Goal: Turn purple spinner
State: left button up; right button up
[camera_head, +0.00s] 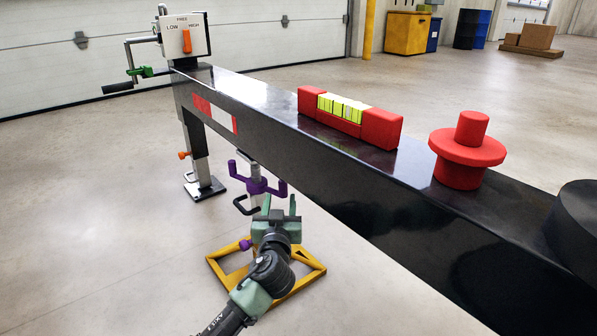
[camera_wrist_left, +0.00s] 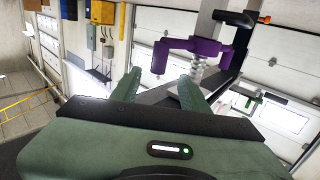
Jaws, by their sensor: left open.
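The purple spinner (camera_head: 257,184) sits on an upright post with a screw below the black beam. It has several prongs. In the left wrist view the purple spinner (camera_wrist_left: 196,52) is just past the fingertips, above a silver screw. My left gripper (camera_head: 278,206) is open and empty, just below and in front of the spinner in the head view. In the left wrist view its two green fingers (camera_wrist_left: 160,88) point toward the spinner, with a gap between them. I cannot tell whether a fingertip touches it. My right gripper is not in view.
A long black trailer beam (camera_head: 350,170) runs above and right of the gripper. It carries a red-and-yellow level (camera_head: 350,117) and a red flanged knob (camera_head: 467,150). A yellow frame (camera_head: 308,262) lies on the floor around the post. A crank handle (camera_head: 135,73) and support leg stand at left.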

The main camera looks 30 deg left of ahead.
aim_at(283, 187)
pick_arm(q)
jog(key=shift+w+a+b, duration=0.2)
jog(key=shift+w+b, duration=0.1)
jog(key=shift+w, duration=0.45)
jog(key=b+x, duration=0.3)
jog(key=x, duration=0.3)
jog(key=shift+w+a, duration=0.2)
jog(key=shift+w, duration=0.15)
grip_shut()
dwell(0.5)
